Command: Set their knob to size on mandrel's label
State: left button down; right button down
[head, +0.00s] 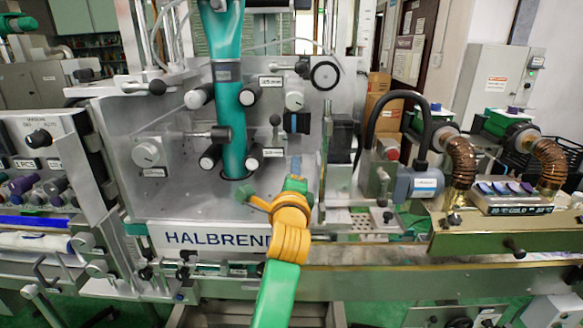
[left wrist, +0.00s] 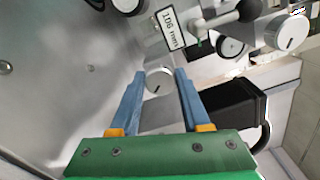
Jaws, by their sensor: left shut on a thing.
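My left gripper (head: 295,166) reaches up from the bottom centre of the head view to the machine's front panel. In the left wrist view the two blue fingers of the gripper (left wrist: 160,74) are shut on a round silver knob (left wrist: 158,82) with a dark pointer line. A size label (head: 273,153) is left of the fingertips; the label also shows in the left wrist view (left wrist: 172,30), turned sideways. A teal vertical tube (head: 230,110), probably the mandrel, stands left of the gripper. My right gripper is not in view.
Another knob (head: 294,101) sits higher up, beside another label (head: 271,82). A third knob (head: 147,154) is at lower left. A grey pump-like unit (head: 418,182) stands at right.

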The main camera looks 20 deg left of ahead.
pick_arm(q)
jog(key=n, duration=0.3)
jog(key=shift+p, duration=0.3)
jog(key=shift+n, duration=1)
jog(key=shift+r+n, duration=0.15)
jog(key=shift+n, duration=0.15)
jog(key=c, duration=0.5)
grip_release()
jog(key=shift+o, duration=0.6)
jog(key=shift+w+d+f, duration=0.1)
jog(key=shift+w+f, duration=0.1)
